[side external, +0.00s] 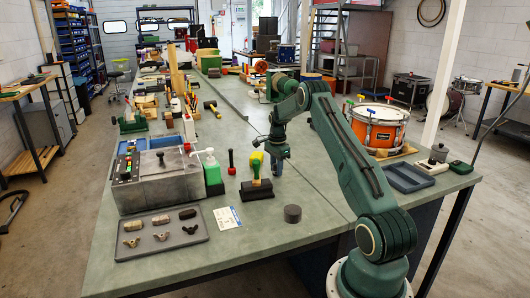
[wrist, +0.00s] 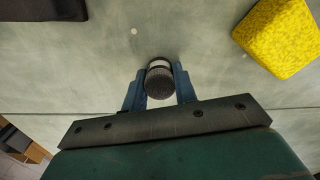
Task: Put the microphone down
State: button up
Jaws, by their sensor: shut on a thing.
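My gripper (wrist: 159,74) is shut on the microphone (wrist: 159,82), which shows in the wrist view as a dark round body with a paler band, seen nearly end-on between the blue fingers. In the side external view my gripper (side external: 277,170) points down over the middle of the green-grey bench (side external: 300,195). The microphone is too small and covered there to make out clearly. I cannot tell whether its lower end touches the bench top.
A yellow sponge-like block (wrist: 279,36) lies close by. An orange drum (side external: 377,127) and blue tray (side external: 409,178) are right.

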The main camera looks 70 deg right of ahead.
jog(key=shift+f, duration=0.1)
jog(key=o, duration=1)
jog(key=shift+c, duration=0.2)
notch_tip(320, 180, up, 12)
dwell(0.6)
